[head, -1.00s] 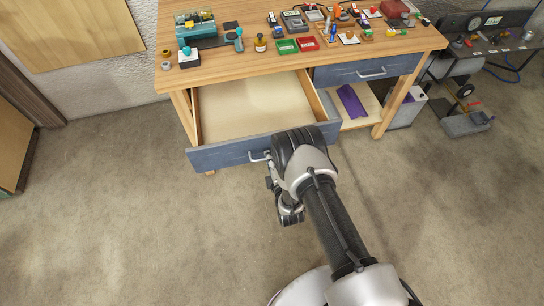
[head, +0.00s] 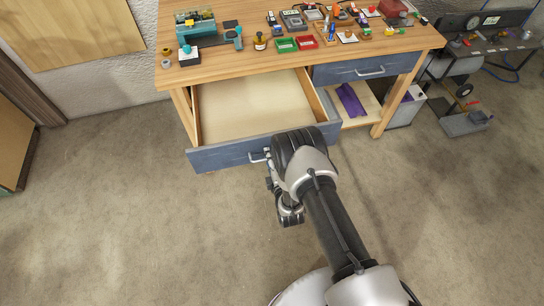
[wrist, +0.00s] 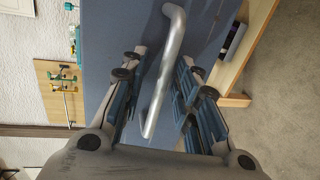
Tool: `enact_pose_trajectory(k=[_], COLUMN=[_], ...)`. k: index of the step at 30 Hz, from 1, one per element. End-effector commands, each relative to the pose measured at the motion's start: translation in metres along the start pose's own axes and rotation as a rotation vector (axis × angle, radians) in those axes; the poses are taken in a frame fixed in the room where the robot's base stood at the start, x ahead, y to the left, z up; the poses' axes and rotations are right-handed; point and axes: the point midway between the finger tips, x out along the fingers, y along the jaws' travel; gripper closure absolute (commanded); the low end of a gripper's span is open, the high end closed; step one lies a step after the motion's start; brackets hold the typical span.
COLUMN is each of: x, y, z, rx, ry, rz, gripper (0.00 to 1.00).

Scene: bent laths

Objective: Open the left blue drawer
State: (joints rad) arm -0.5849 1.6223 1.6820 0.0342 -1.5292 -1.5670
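The left blue drawer (head: 222,157) is pulled far out from under the wooden workbench, and its pale interior (head: 250,105) looks empty. Its metal handle (head: 257,157) shows at the drawer front beside my wrist. In the wrist view the handle (wrist: 166,62) runs between the fingers of my gripper (wrist: 163,72). The fingers are apart, one on each side of the handle, with gaps showing between them and the bar. In the head view my own arm and wrist hide most of the gripper and the right part of the drawer front.
The closed right blue drawer (head: 368,69) sits above a low shelf with a purple item (head: 350,100). Tools and small bins cover the benchtop (head: 240,60). A dark side bench (head: 490,50) stands at the right. The floor (head: 130,220) in front is clear.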

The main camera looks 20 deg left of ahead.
Motion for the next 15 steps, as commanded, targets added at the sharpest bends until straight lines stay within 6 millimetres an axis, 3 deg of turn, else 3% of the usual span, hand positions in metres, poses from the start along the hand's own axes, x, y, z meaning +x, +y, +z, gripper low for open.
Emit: enact_pose_trajectory(k=[8,15], x=[-0.007,-0.052], y=[-0.001,-0.002], z=[0.0,0.0], rx=[0.0,0.0], ry=[0.0,0.0], rz=[-0.002,-0.006], gripper=[0.71,0.71])
